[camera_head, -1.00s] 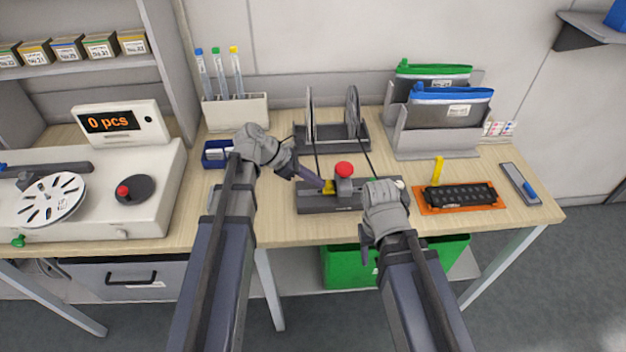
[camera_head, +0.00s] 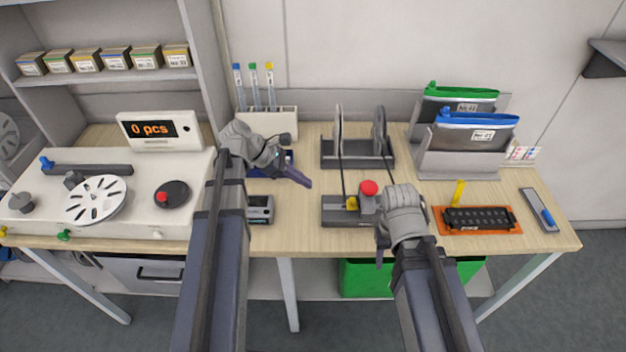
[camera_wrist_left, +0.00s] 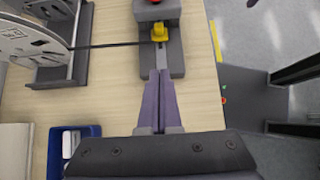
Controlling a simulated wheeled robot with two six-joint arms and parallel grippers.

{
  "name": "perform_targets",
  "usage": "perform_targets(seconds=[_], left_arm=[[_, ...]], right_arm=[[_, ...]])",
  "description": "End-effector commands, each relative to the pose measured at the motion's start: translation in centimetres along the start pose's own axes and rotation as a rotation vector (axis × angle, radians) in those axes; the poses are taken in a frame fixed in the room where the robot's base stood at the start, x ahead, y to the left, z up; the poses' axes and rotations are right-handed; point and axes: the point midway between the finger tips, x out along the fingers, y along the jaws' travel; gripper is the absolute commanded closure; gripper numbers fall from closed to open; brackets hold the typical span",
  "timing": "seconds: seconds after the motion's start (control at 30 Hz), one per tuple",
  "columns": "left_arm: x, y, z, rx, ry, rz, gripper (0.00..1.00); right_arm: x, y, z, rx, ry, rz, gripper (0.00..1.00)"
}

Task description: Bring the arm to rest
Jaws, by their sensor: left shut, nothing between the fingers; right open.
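My left gripper (camera_head: 307,183) is shut and empty above the table, left of the dark splicing block with the red knob (camera_head: 369,188). In the left wrist view its purple fingers (camera_wrist_left: 160,75) are together, pointing at the block's yellow part (camera_wrist_left: 159,32). My right gripper (camera_head: 382,262) is at the table's front edge, just in front of the block's right end; its fingers are mostly hidden behind its own wrist.
A reel stand (camera_head: 357,154) with a strip running to the block stands behind. A counting machine (camera_head: 120,215) fills the left. An orange tray (camera_head: 480,229) lies at right; a green bin (camera_head: 365,279) is below the table. A blue box (camera_wrist_left: 92,130) is near my left gripper.

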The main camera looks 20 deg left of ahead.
Motion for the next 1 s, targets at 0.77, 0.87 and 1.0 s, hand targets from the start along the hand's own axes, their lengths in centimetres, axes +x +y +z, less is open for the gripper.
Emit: perform_targets(seconds=[0.77, 0.87, 1.0], left_arm=[[6.7, -7.3, 1.9, 0.669, 0.248, -0.236, 1.00], [8.9, -10.5, 2.2, 1.013, 0.342, -0.383, 1.00], [10.5, -14.0, 2.4, 1.448, 0.434, -0.602, 1.00]], right_arm=[[-0.4, 0.0, 0.0, 0.000, 0.000, 0.000, 0.50], [-0.4, 0.0, 0.0, 0.000, 0.000, 0.000, 0.50], [-0.4, 0.0, 0.0, 0.000, 0.000, 0.000, 0.50]])
